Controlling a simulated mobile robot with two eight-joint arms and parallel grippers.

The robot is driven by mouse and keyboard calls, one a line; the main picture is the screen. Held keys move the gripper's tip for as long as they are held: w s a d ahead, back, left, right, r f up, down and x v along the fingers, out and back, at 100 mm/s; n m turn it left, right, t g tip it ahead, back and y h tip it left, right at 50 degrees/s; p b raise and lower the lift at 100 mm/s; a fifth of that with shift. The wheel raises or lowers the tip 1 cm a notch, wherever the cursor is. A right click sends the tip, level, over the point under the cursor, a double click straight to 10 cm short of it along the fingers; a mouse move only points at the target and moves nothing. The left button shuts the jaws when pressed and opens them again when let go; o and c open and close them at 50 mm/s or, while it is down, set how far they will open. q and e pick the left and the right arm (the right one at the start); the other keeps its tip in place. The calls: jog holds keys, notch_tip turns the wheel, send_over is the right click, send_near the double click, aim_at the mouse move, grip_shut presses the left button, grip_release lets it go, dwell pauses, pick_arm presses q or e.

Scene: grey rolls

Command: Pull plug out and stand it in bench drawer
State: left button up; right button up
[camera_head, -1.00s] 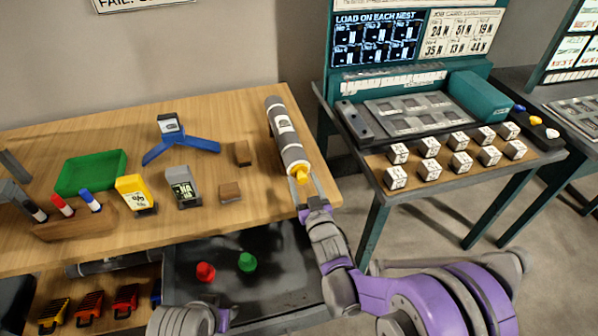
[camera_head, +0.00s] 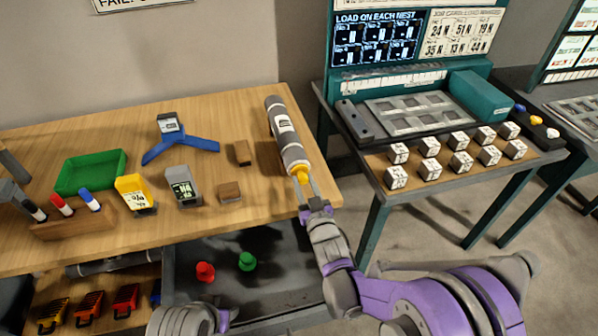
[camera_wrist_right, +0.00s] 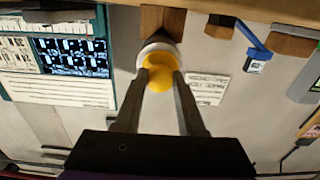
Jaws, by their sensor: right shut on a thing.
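A grey roll (camera_head: 284,130) with dark bands and a white label lies on the wooden bench, its near end at the bench's right front. A yellow plug (camera_head: 300,170) is at that near end; it also shows in the right wrist view (camera_wrist_right: 160,72) in front of the roll's pale rim (camera_wrist_right: 148,50). My right gripper (camera_head: 304,180) is shut on the plug, one finger on each side. I cannot tell how deep the plug sits. The bench drawer (camera_head: 285,268) is open below, with a red plug (camera_head: 205,271) and a green plug (camera_head: 247,261) standing in it. My left gripper's fingers are out of view.
A green tray (camera_head: 91,173), a marker block (camera_head: 75,226), a yellow device (camera_head: 134,193), a grey device (camera_head: 183,186), wooden blocks (camera_head: 230,192) and a blue stand (camera_head: 182,147) are on the bench (camera_head: 215,110). A side table with white cubes (camera_head: 430,170) stands right. The drawer's right part is clear.

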jog(key=shift+b+v, duration=0.6)
jog(key=shift+v, duration=2.2)
